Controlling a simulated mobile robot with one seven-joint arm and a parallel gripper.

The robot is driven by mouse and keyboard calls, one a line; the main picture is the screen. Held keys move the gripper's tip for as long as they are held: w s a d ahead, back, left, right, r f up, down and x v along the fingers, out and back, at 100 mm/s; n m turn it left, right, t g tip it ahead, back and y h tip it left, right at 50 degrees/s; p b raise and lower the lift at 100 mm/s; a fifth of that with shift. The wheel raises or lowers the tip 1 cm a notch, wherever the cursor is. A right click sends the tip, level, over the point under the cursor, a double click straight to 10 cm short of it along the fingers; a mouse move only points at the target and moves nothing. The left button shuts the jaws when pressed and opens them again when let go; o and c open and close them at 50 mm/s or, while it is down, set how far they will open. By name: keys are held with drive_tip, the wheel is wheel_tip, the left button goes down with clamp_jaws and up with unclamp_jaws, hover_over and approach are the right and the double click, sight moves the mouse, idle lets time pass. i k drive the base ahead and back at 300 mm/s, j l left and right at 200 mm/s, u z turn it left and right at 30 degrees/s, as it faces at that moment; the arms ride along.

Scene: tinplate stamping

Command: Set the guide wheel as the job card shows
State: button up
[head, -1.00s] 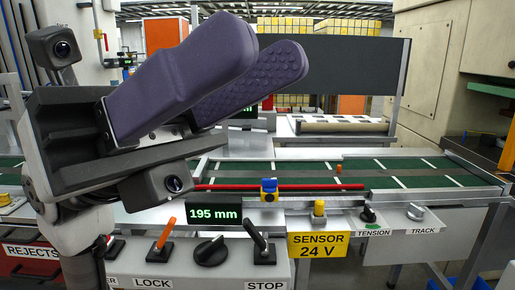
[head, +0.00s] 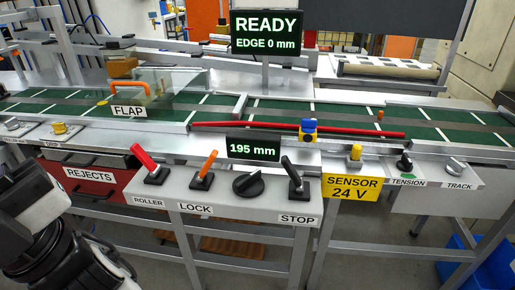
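A black rotary knob (head: 249,184), which may be the guide wheel, sits on the sloping grey panel between the LOCK and STOP levers. It has no label of its own. The small display (head: 253,148) above it reads 195 mm. The orange LOCK lever (head: 205,168) leans up to the right. A red guide rail (head: 365,132) runs along the belt, with a blue block (head: 308,130) on it. I see no job card.
The red ROLLER lever (head: 146,160) and black STOP lever (head: 294,175) flank the panel. A screen (head: 267,38) reads READY, EDGE 0 mm. A clear FLAP cover (head: 165,95) stands over the green belt (head: 275,112). The floor in front is partly open.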

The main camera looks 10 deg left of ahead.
sight(252, 185)
drive_tip(key=k+j, duration=0.1)
drive_tip(key=j, duration=1.35)
drive_tip(key=i, duration=0.55)
drive_tip(key=z, duration=0.05)
